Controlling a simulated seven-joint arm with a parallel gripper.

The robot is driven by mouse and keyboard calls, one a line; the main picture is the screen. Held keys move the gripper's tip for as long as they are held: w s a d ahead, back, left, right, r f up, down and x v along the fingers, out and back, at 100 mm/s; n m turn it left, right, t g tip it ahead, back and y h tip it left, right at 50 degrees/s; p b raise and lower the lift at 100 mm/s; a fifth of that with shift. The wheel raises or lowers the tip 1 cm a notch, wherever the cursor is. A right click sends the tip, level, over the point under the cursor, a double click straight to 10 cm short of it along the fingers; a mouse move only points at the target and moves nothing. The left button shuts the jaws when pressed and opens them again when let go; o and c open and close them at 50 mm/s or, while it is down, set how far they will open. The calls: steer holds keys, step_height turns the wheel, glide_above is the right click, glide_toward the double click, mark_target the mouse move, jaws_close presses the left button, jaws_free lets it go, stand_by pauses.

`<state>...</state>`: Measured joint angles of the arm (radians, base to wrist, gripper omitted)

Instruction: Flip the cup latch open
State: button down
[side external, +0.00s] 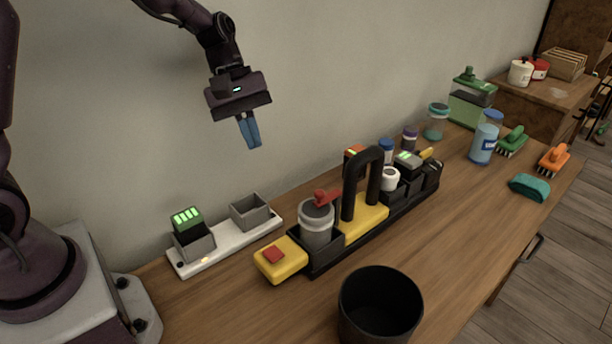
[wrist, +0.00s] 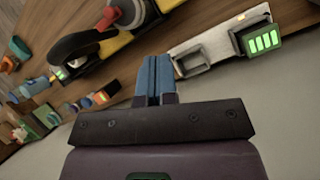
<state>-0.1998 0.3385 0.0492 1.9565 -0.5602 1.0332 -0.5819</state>
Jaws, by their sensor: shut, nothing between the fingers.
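A grey cup (side external: 316,228) stands in the near end of a black and yellow caddy (side external: 364,218). A red latch (side external: 326,196) lies across the cup's lid; whether it is fastened I cannot tell. In the wrist view the cup (wrist: 132,14) and the red latch (wrist: 107,18) are at the top edge, partly cut off. My gripper (side external: 250,138) is high above the table, up and left of the cup, near the wall. Its blue fingers are shut and empty, and they also show together in the wrist view (wrist: 155,75).
A white charging base (side external: 222,250) with a green-lit battery (side external: 187,220) stands left of the caddy. A black bin (side external: 380,305) is in front. The caddy's tall black handle (side external: 349,185) rises beside the cup. Jars, bottles and brushes stand farther right.

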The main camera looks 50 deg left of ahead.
steer(key=w+n, duration=0.1)
steer(key=n, duration=0.1)
steer(key=w+n+h, duration=0.1)
steer(key=w+n, duration=0.1)
steer(key=w+d+n+t+h, duration=0.1)
steer(key=n, duration=0.1)
steer(key=shift+w+r, duration=0.3)
steer(key=shift+w, duration=0.1)
steer(key=x, duration=1)
steer(key=shift+d, duration=0.1)
